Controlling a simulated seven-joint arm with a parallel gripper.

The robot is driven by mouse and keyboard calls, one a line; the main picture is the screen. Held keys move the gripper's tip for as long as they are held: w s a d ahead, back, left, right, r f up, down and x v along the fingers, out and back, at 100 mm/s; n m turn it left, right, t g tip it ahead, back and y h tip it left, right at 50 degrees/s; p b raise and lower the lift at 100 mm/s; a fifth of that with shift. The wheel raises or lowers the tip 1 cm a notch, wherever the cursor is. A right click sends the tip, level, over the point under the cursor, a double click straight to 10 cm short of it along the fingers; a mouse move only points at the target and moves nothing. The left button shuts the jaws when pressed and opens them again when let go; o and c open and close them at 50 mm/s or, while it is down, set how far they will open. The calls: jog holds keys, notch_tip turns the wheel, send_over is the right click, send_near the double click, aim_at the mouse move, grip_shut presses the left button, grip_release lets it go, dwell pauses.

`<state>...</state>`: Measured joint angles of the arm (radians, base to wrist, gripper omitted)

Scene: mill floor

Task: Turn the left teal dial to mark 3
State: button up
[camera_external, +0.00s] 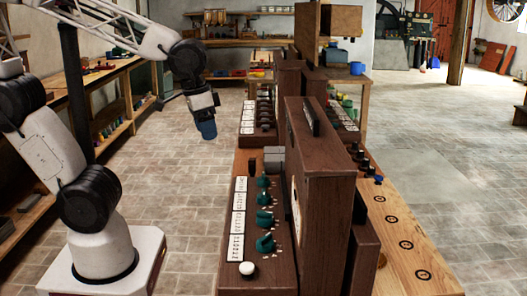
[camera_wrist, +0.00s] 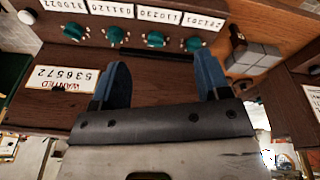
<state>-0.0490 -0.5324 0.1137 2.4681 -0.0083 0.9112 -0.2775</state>
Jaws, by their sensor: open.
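Several teal dials stand in a row on a dark wooden panel (camera_external: 284,262), including a near one (camera_external: 265,243) and a far one (camera_external: 264,182). In the wrist view the row runs from one end dial (camera_wrist: 82,32) to the other (camera_wrist: 193,43); the number labels are upside down there. I cannot tell which is the left dial, and the dial marks are too small to read. My gripper (camera_external: 207,130) hangs in the air left of and beyond the panel, apart from the dials. In the wrist view its blue fingers (camera_wrist: 162,82) are spread with nothing between them.
A white knob (camera_external: 247,268) sits at the panel's near end. Grey blocks (camera_external: 273,158) and a dark upright piece (camera_external: 252,167) stand at the far end. A tall wooden board (camera_external: 325,190) rises right of the dials. Open floor lies left of the panel.

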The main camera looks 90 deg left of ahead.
jog(key=w+a+f+n+g, duration=0.1)
jog(key=w+a+f+n, duration=0.35)
jog(key=w+n, duration=0.3)
jog(key=n+g, duration=0.1)
jog(key=n, duration=0.6)
send_over(263, 175)
notch_tip(263, 175, down, 7)
jog(key=shift+r, duration=0.1)
jog(key=shift+f, duration=3.9)
jog(key=c, duration=0.9)
jog(key=shift+c, duration=0.2)
